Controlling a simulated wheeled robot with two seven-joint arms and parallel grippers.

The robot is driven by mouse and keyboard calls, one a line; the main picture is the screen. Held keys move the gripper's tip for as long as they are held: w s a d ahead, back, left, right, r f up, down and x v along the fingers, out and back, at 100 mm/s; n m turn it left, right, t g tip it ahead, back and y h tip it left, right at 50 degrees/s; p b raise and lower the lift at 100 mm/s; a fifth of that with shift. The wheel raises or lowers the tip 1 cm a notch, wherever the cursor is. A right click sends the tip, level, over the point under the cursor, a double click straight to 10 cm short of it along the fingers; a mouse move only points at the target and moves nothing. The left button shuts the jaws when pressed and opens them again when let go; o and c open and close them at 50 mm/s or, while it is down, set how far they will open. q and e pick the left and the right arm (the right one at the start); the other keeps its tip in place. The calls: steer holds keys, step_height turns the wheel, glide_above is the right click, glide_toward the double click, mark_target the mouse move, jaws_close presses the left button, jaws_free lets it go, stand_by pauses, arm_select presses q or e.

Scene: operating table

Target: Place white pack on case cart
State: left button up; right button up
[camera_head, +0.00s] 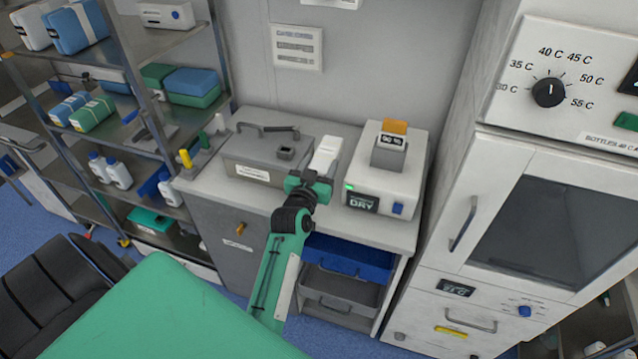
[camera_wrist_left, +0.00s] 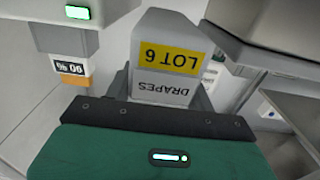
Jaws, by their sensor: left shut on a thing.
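The white pack (camera_head: 326,152) stands on the counter between the grey case and the white dryer unit. My left gripper (camera_head: 312,185) is at its near side and shut on it. In the left wrist view the white pack (camera_wrist_left: 165,55) shows a yellow "LOT 6" label and the word "DRAPES", just beyond the gripper's dark edge. The gripper hides its lower part, so I cannot tell whether it touches the counter. I cannot tell which piece of furniture is the case cart. My right gripper is not in view.
A grey case (camera_head: 265,158) with a handle is left of the pack. A white dryer unit (camera_head: 380,180) is close on its right. A metal shelf rack (camera_head: 135,75) with blue and green packs and bottles stands at left. A tall warming cabinet (camera_head: 530,200) stands at right.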

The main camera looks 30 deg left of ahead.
arm_select(q)
step_height(320, 180, down, 4)
steer(key=shift+r, duration=0.1)
step_height(320, 180, down, 4)
steer(key=shift+r+p, duration=0.15)
steer(key=shift+p, duration=0.2)
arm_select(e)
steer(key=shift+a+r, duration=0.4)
arm_select(q)
steer(key=shift+f, duration=0.2)
steer(key=o, duration=1.1)
steer(key=shift+f, duration=0.1)
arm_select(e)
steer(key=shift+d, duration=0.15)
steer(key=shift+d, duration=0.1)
